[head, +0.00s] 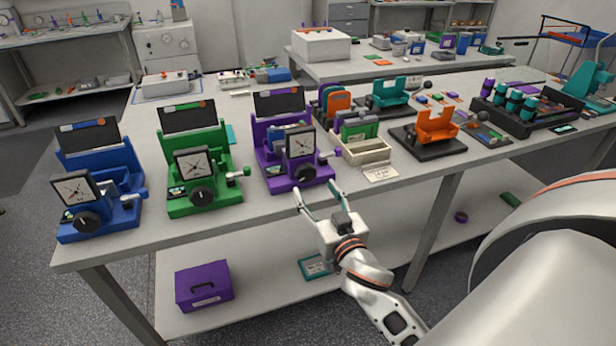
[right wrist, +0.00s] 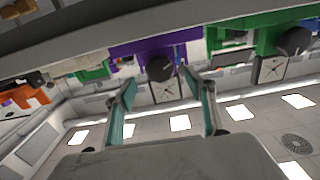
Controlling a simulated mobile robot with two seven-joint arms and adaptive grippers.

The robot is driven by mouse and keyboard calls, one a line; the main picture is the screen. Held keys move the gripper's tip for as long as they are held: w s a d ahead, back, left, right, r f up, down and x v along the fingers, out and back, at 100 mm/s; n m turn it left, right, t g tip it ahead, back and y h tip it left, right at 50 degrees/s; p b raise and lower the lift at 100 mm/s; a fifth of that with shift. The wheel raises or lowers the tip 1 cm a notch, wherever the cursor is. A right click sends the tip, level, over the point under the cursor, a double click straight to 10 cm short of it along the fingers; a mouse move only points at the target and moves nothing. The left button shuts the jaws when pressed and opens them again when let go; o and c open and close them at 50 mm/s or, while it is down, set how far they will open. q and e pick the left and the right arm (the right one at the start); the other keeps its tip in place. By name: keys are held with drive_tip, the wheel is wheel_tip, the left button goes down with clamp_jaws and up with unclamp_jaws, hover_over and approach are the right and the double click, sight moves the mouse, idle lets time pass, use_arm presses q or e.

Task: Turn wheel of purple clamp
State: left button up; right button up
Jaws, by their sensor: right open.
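The purple clamp (head: 278,176) stands near the table's front edge, right of the green one. Its black wheel (head: 305,174) is on the lower front, under a square dial (head: 300,143). My right gripper (head: 315,189) is open and empty, just in front of and slightly below the wheel. Its fingers point at the clamp and appear apart from it. The upside-down right wrist view shows the purple clamp (right wrist: 140,48) and its black wheel (right wrist: 160,69) between the open fingertips (right wrist: 159,78). My left gripper is not in view.
A green clamp (head: 205,207) and a blue clamp (head: 100,228) stand to the left along the table edge. A cream tray (head: 368,156) of cards and an orange holder (head: 436,125) stand to the right. A purple box (head: 204,287) is on the lower shelf.

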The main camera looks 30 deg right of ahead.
sight(307, 177)
drive_tip(key=shift+x, duration=3.15)
drive_tip(key=c, duration=1.1)
